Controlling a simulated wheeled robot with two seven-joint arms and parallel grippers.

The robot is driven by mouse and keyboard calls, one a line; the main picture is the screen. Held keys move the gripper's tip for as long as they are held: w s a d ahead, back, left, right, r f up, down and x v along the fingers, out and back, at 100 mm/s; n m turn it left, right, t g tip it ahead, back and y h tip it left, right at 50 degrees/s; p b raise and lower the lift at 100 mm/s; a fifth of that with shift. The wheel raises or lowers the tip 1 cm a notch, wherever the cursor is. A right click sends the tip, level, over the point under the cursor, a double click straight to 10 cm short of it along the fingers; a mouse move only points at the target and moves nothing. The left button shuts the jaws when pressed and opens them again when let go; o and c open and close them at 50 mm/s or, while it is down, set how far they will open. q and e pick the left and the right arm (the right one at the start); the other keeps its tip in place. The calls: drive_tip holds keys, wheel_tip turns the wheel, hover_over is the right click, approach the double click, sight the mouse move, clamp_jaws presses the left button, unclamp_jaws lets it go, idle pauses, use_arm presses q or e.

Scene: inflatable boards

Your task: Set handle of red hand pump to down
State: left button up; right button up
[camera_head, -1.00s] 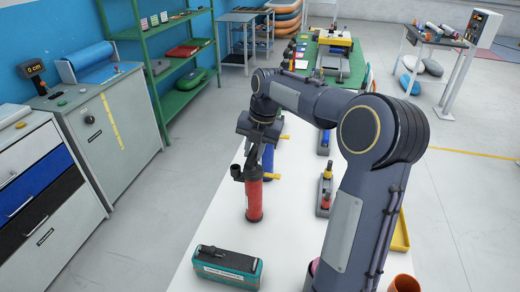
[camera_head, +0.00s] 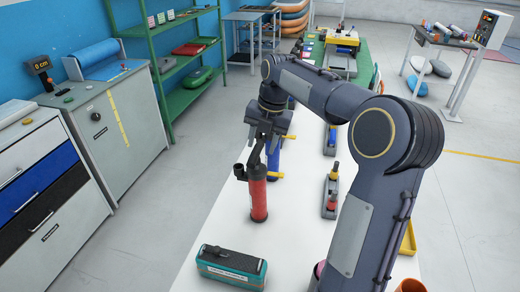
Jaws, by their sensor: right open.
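The red hand pump (camera_head: 258,200) stands upright on the white table (camera_head: 215,228), with a dark top and a dark stub pointing left. My right gripper (camera_head: 264,148) is open just above the pump's top, its fingers pointing down. The dark handle area blends with my dark fingers, so I cannot tell the handle's exact height or whether a finger touches it. My left gripper is out of view.
A blue pump-like object (camera_head: 273,158) with yellow parts stands just behind the red pump. A teal box (camera_head: 231,267) lies at the table's front. Small devices (camera_head: 331,195) stand to the right. The table left of the pump is clear.

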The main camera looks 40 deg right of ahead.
drive_tip(key=r, duration=0.5)
drive_tip(key=shift+s+d, duration=0.1)
drive_tip(key=shift+s, duration=0.3)
